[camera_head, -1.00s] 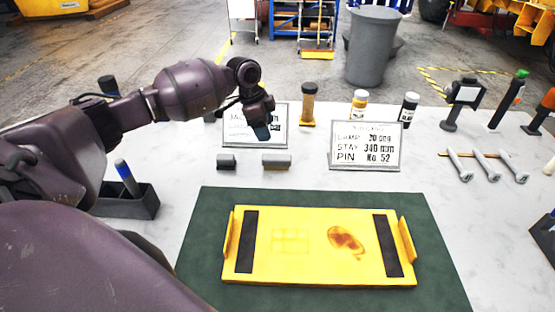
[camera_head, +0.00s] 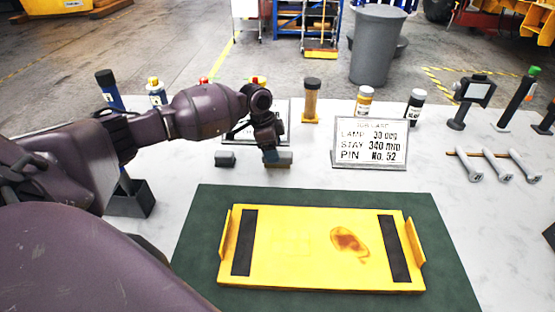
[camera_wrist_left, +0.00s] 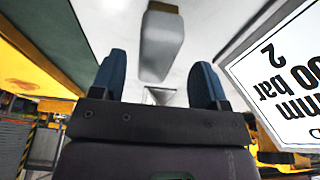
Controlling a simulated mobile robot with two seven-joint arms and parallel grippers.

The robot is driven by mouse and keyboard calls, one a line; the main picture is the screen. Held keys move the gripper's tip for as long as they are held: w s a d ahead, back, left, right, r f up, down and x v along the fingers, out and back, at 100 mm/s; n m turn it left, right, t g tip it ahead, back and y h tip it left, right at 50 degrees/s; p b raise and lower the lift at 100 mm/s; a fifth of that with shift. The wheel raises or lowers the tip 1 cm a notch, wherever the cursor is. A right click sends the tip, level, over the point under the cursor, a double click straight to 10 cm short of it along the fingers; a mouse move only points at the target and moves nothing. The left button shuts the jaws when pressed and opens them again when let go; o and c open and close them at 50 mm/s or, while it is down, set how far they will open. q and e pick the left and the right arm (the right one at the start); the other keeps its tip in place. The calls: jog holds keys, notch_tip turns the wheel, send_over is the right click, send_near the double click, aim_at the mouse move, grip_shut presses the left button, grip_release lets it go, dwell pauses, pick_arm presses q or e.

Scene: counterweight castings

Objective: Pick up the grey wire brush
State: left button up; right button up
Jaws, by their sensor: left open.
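A small grey block-like item (camera_head: 284,158), which looks like the grey wire brush, lies on the white table behind the green mat. In the left wrist view a grey block (camera_wrist_left: 160,45) with a brownish far end lies ahead of the fingers, near the line between them. My left gripper (camera_head: 270,156) is just over the item in the head view and partly hides it. Its two blue fingertips (camera_wrist_left: 158,80) are apart with nothing held between them. A smaller dark grey block (camera_head: 225,158) lies to the left. My right gripper is not in view.
A yellow plate (camera_head: 300,278) with dark strips lies on the green mat (camera_head: 450,260) in front. A white sign stands behind the gripper, another sign (camera_head: 369,142) to the right. Bottles (camera_head: 364,101) and a brown-bodied container (camera_head: 311,98) stand behind. A dark holder (camera_head: 135,200) is at left.

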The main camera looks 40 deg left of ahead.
pick_arm(q)
jog(key=x, duration=0.3)
jog(key=shift+d+f, duration=0.25)
jog(key=shift+d, duration=0.2)
jog(key=shift+w+f, duration=0.15)
jog(key=shift+f, duration=0.15)
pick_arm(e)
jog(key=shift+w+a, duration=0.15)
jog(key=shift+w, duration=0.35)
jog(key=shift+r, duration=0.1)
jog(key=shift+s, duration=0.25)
